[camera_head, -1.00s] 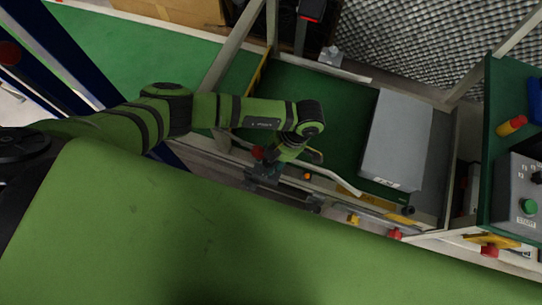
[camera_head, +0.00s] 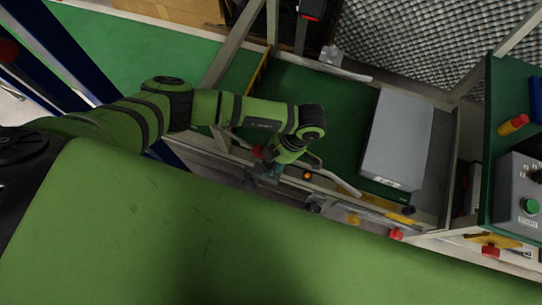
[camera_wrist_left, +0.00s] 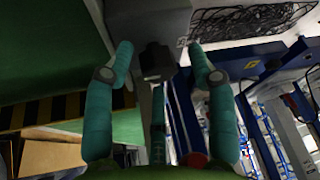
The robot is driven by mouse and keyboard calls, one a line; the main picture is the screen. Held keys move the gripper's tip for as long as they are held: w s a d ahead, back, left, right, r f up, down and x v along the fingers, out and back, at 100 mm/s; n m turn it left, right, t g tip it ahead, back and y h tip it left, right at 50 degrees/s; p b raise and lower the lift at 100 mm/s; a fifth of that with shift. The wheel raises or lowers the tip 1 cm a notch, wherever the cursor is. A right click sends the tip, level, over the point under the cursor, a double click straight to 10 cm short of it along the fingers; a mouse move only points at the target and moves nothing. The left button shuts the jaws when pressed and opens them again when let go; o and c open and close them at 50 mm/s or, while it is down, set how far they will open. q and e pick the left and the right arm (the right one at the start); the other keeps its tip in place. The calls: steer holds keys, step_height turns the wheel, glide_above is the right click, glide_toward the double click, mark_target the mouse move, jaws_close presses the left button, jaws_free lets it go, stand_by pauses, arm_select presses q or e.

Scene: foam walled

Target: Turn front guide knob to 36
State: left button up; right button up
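In the left wrist view a dark, block-shaped knob (camera_wrist_left: 156,60) sits on a grey housing (camera_wrist_left: 150,22). It appears between the two teal fingers of my left gripper (camera_wrist_left: 160,52), which are spread apart with a gap on each side. I cannot tell whether this is the front guide knob, and no scale number is readable. In the head view my left gripper (camera_head: 268,172) points down at the rail along the front of the green conveyor bed (camera_head: 335,125). Its fingertips are small and partly hidden there. My right gripper is in neither view.
A grey box (camera_head: 398,140) stands on the bed at the right. A control panel with a green button (camera_head: 530,206) is at the far right. Red knobs (camera_head: 396,234) and an orange knob (camera_head: 307,176) line the front rail. Frame posts stand behind my left arm.

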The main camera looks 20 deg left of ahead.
arm_select(q)
steer(key=shift+w+d+r, duration=0.1)
steer(key=shift+d+r, duration=0.05)
steer(key=shift+r, duration=0.05)
steer(key=v, duration=1.1)
steer(key=shift+r, duration=0.3)
